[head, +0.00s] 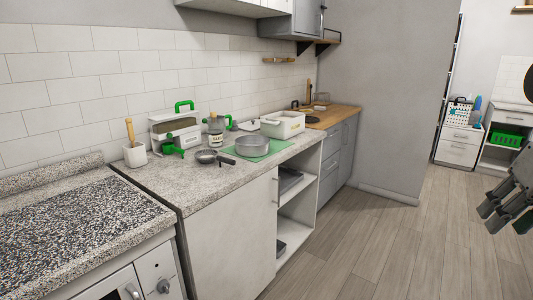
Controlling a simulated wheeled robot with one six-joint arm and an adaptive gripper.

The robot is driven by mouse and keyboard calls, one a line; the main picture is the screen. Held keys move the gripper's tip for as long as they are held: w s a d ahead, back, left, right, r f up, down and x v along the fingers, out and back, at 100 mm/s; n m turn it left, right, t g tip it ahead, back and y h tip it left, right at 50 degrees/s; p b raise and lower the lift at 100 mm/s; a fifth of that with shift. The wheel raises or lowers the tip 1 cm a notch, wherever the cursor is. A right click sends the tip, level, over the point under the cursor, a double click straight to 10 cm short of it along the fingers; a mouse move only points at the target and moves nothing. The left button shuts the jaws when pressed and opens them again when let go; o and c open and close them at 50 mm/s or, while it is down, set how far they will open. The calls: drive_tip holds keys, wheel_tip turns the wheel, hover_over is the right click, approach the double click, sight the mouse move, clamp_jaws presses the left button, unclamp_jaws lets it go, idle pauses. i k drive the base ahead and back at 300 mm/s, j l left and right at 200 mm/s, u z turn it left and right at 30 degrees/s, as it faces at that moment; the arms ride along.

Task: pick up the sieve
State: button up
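The sieve (206,156) looks like a small round grey bowl with a dark handle pointing right. It lies on the speckled countertop (190,185), left of a green mat (275,147). The mesh is too small to make out. My gripper (503,218) hangs at the right edge of the head view, partly cut off. It is far from the counter and the sieve, over the floor area. Its dark fingers look apart with nothing between them.
A metal bowl (252,146) stands on the mat. Behind are a white bin (283,124), a labelled jar (215,131) and a green-handled carrier (175,130). A pot with a wooden tool (134,154) stands left. The wooden floor (400,255) is clear.

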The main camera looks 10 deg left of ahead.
sight(208, 155)
drive_tip(key=i+z, duration=0.3)
drive_tip(key=i, duration=0.3)
drive_tip(key=i+z, duration=0.3)
drive_tip(key=i, duration=0.3)
drive_tip(key=i+l+u, duration=0.1)
drive_tip(key=i+u, duration=0.4)
drive_tip(key=i, duration=0.25)
drive_tip(key=i+u, duration=0.15)
drive_tip(key=u, duration=0.25)
drive_tip(key=i+u, duration=0.15)
drive_tip(key=u, duration=0.3)
drive_tip(key=i+l+u, duration=0.15)
drive_tip(key=u, duration=0.25)
drive_tip(key=i+u, duration=0.25)
drive_tip(key=u, duration=0.15)
drive_tip(key=i+l+u, duration=0.2)
drive_tip(key=u, duration=0.2)
